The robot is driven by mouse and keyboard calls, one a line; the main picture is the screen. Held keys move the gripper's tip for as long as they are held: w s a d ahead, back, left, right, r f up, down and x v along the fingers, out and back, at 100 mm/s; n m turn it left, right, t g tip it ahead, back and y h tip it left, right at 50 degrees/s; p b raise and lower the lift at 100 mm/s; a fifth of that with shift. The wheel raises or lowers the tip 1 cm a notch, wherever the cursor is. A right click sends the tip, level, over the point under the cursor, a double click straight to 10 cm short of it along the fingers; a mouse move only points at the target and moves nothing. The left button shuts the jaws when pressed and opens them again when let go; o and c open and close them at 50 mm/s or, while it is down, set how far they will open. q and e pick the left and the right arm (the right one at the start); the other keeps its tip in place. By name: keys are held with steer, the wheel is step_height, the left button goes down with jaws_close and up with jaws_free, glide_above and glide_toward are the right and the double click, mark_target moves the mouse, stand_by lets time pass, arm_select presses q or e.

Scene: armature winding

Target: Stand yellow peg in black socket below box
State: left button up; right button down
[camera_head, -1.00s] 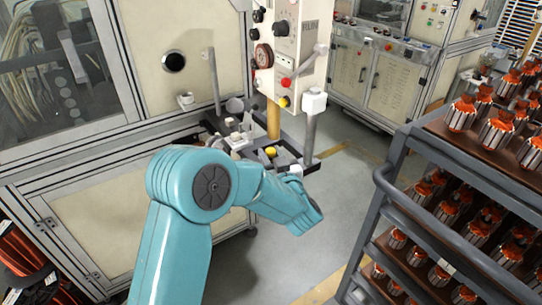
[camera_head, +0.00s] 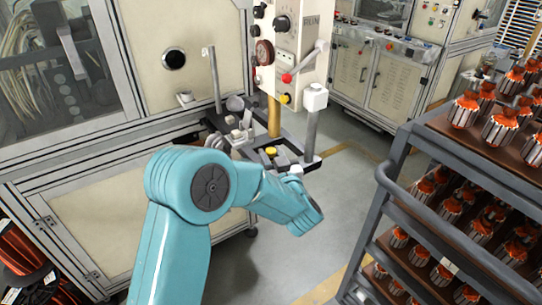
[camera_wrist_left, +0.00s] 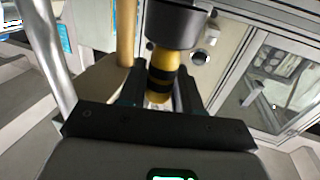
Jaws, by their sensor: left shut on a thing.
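The yellow peg (camera_wrist_left: 160,70) with black bands shows in the left wrist view. My left gripper (camera_wrist_left: 162,82) is shut on it, with dark fingers on both sides. One end of the peg meets the round black socket (camera_wrist_left: 173,25); I cannot tell how deep it sits. In the head view the box (camera_head: 298,45) is a pale control box with knobs and a gauge. A small yellow round top (camera_head: 270,151) shows below it, which may be the peg. My left arm hides most of its gripper there. My right gripper is not in view.
A yellow post (camera_head: 274,118) and a grey post with a white cap (camera_head: 313,115) rise close by. A dark fixture frame (camera_head: 308,163) surrounds the spot. A rack (camera_head: 405,145) of copper armatures stands at the right. Floor between is clear.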

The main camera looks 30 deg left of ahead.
arm_select(q)
steer(key=shift+f, duration=0.25)
stand_by(0.4)
steer(key=shift+f+b, duration=0.7)
steer(key=shift+b, duration=0.15)
steer(key=shift+f, duration=0.1)
steer(key=o, duration=1)
